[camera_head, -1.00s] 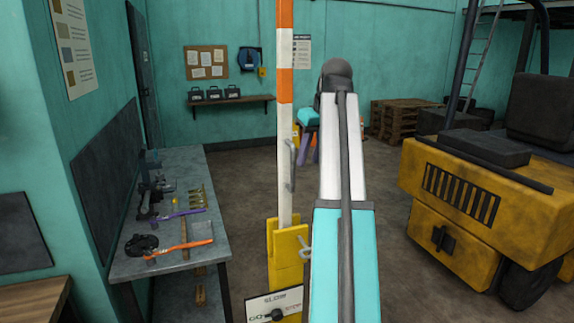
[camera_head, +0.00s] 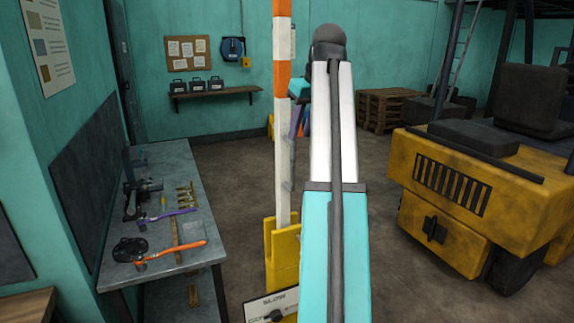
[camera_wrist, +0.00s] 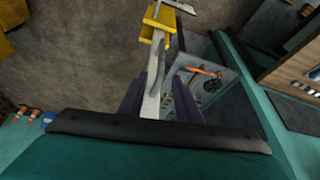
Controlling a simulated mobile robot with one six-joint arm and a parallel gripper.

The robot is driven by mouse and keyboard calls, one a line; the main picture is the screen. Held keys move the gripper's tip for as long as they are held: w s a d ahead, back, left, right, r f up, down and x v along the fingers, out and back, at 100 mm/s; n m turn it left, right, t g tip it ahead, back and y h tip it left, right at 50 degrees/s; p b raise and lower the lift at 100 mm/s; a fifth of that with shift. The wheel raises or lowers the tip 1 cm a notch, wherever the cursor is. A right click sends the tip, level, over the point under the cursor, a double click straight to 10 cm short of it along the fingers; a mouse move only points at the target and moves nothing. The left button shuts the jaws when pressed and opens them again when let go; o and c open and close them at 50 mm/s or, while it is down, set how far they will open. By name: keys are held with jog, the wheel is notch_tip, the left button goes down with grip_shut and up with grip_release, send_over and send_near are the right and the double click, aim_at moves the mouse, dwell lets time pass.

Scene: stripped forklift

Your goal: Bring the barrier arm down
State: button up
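The barrier arm (camera_head: 282,150) is a white pole with orange bands, standing upright in a yellow post (camera_head: 284,255). My gripper (camera_head: 298,120), teal with purple fingers, is mostly behind my own arm, just right of the pole. In the wrist view my gripper (camera_wrist: 158,103) has its fingers apart, with the pole (camera_wrist: 152,100) seen between them. Whether the pole lies inside the jaws or beyond them, I cannot tell.
A plate with a knob (camera_head: 272,314) is on the post's front. A workbench (camera_head: 205,245) with tools stands left. A yellow forklift (camera_head: 470,200) stands right. Pallets (camera_head: 385,108) are at the back. Open floor (camera_head: 235,170) lies between the bench and pole.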

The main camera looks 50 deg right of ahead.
aim_at(291, 161)
jog(key=shift+w+f, duration=0.1)
jog(key=shift+f, duration=0.05)
jog(key=shift+p+x, duration=2.25)
jog(key=shift+x, duration=4.5)
grip_shut()
